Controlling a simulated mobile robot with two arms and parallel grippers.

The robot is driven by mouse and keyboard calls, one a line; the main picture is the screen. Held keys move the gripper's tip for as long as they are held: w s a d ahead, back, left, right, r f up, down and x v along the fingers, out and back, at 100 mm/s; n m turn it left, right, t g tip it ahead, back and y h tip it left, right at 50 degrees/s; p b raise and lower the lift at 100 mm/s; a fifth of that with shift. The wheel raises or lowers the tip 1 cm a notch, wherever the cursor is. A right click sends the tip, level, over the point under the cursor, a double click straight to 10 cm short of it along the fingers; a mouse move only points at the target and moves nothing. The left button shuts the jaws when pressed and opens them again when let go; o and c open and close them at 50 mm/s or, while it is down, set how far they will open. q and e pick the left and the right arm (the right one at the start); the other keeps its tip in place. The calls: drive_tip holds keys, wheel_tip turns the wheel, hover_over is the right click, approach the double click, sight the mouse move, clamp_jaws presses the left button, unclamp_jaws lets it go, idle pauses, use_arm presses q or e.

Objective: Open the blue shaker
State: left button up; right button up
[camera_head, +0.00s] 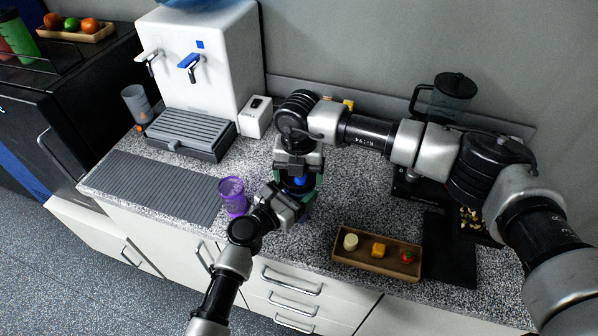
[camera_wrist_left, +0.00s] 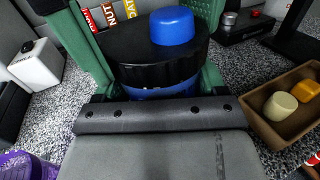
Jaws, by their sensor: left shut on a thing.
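The blue shaker (camera_wrist_left: 160,68) has a black ribbed lid with a round blue cap (camera_wrist_left: 172,26). My left gripper (camera_wrist_left: 150,45) is shut on it, with a green finger on each side. In the head view only a small blue part of the shaker (camera_head: 300,181) shows, and the arms hide most of it. My left gripper (camera_head: 296,190) is low over the counter there. My right gripper (camera_head: 298,163) hangs close above the shaker. Its fingers are hidden, and I cannot tell whether it touches the cap.
A purple shaker (camera_head: 232,196) stands left of my left gripper. A wooden tray (camera_head: 345,262) with food pieces lies to the right, beside a dark board (camera_head: 436,262). A white water dispenser (camera_head: 205,60) and a small white box (camera_head: 256,118) stand behind. The grey ribbed mat (camera_head: 150,185) is clear.

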drive_tip(key=o, duration=0.3)
drive_tip(key=shift+r, duration=2.3)
drive_tip(key=r+m, duration=0.1)
drive_tip(key=m, duration=0.1)
drive_tip(key=r+m, duration=0.1)
drive_tip(key=shift+m, duration=0.4)
drive_tip(key=m, duration=0.1)
drive_tip(key=r+m, duration=0.1)
drive_tip(key=shift+m, duration=0.4)
drive_tip(key=shift+f, duration=3.85)
